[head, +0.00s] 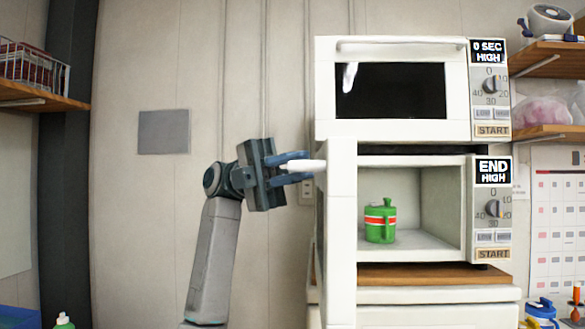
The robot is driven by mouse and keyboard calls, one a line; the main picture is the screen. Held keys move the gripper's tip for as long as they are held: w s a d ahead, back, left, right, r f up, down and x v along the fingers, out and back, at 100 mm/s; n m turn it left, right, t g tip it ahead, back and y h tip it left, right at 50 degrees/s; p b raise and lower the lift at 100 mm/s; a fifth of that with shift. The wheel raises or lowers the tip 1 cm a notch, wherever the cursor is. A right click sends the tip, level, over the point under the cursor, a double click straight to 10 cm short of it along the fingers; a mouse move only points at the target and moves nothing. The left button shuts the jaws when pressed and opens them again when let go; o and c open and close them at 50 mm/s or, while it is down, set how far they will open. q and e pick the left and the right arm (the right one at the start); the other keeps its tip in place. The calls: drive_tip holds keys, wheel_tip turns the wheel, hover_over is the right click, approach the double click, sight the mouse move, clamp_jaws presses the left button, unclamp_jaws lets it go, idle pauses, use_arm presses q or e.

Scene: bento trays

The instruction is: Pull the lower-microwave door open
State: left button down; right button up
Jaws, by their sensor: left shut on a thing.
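The lower microwave (484,225) stands below the upper one, and its display reads END HIGH. Its door (341,240) stands open, swung out at the left and seen nearly edge-on. The door's outer face is mostly hidden. My right gripper is not in view.
The upper microwave (392,129) is closed, with a dark window and a display reading 0 SEC HIGH. A wooden board (430,276) lies under the lower microwave on a white cabinet (440,312). Shelves (540,132) stand at the right. A green-capped bottle (64,321) is at the lower left.

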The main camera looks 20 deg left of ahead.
use_arm(q)
drive_tip(key=c, duration=1.4)
unclamp_jaws()
drive_tip(key=shift+d, duration=0.1)
drive_tip(key=shift+c, duration=0.2)
